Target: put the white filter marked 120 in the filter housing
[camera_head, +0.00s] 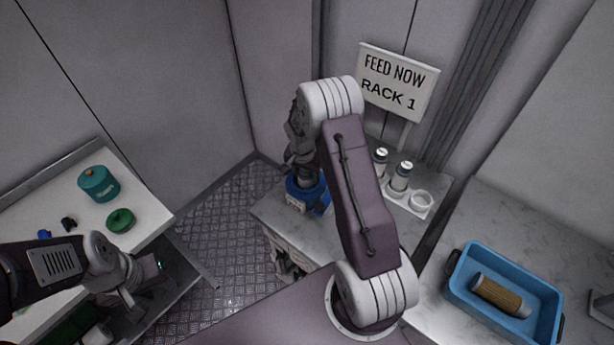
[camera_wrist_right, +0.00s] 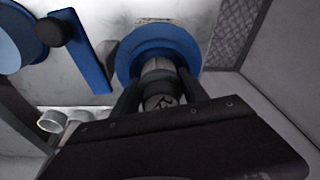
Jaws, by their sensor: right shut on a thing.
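My right gripper (camera_wrist_right: 160,92) is shut on a filter (camera_wrist_right: 158,67), seen in the right wrist view as a grey-white cylinder with a dark end. The mark on its end is not readable as 120. The filter is lined up with the blue filter housing (camera_wrist_right: 126,62), whose round rim surrounds it in that view; how deep it sits I cannot tell. In the head view the right gripper (camera_head: 300,165) is above the blue housing (camera_head: 306,194), and the filter is hidden. My left gripper (camera_head: 150,268) is by the left table's edge, its fingers unclear.
Two filters (camera_head: 381,160) (camera_head: 401,178) and an empty white holder (camera_head: 422,201) stand under the RACK 1 sign (camera_head: 396,84). A blue tray (camera_head: 462,293) holds a brown cylinder. A teal jar (camera_head: 98,184) and green lid (camera_head: 120,220) are left.

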